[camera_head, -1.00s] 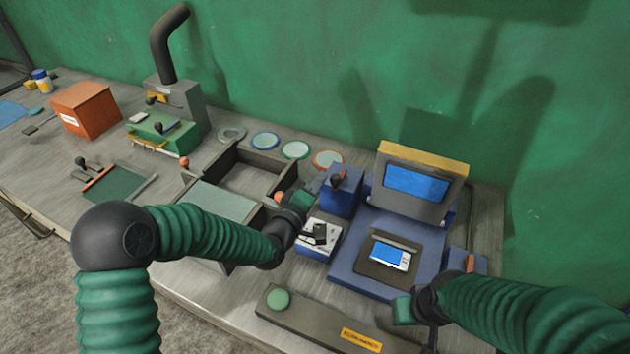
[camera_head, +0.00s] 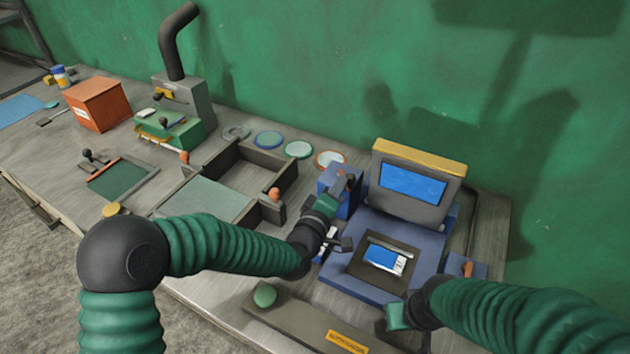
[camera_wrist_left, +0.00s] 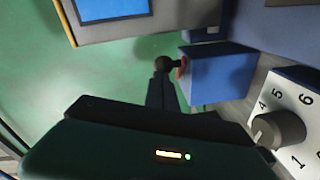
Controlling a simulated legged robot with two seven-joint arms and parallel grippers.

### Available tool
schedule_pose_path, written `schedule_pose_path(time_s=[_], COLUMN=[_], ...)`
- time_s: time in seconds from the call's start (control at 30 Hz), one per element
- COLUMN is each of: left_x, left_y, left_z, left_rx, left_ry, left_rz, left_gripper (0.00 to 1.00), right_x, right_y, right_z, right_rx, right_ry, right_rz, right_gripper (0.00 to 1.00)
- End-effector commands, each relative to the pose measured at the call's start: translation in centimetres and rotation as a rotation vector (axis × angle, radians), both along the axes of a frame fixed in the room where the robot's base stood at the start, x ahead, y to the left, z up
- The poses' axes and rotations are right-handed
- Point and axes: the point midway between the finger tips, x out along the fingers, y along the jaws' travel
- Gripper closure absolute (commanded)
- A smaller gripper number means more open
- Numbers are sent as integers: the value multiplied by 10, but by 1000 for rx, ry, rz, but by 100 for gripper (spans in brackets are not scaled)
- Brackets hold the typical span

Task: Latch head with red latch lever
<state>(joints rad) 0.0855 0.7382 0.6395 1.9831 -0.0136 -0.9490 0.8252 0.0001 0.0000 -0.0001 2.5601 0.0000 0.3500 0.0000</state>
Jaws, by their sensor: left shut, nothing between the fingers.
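The head (camera_head: 417,183) is a grey panel with a yellow top edge and a blue screen, tilted up at the back of the blue machine (camera_head: 350,275). Its edge also shows in the left wrist view (camera_wrist_left: 170,25). The red latch lever (camera_head: 351,178), with a dark knob, sits on the blue box left of the head. In the left wrist view, its dark knob (camera_wrist_left: 166,63) and red part are at the box's side. My left gripper (camera_head: 337,189) is shut and empty, with its fingertips close to the knob; contact is unclear. My right gripper (camera_head: 398,316) is at the machine's front; its fingers are unclear.
A white dial plate with a grey knob (camera_wrist_left: 280,130) is beside the blue box. An orange-tipped lever (camera_head: 467,268) stands right of the machine. A long bar with a green button (camera_head: 264,295) lies in front. Open trays (camera_head: 270,165) are to the left.

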Motion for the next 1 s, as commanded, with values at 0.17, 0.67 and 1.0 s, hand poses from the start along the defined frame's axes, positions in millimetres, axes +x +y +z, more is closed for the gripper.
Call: schedule_pose_path(time_s=[0.17, 0.67, 1.0], left_x=[-2, 0, 0], left_y=[-17, -32, -33], left_z=[-1, 0, 0], left_rx=[2, 2, 3], left_ry=[-2, -1, 0], left_rz=[-2, -1, -1], left_gripper=[100, 100, 100], right_x=[0, 0, 0], right_y=[0, 0, 0], right_z=[-8, -14, -14], right_rx=[0, 0, 0], right_ry=[0, 0, 0], right_rz=[1, 0, 0], right_gripper=[100, 100, 100])
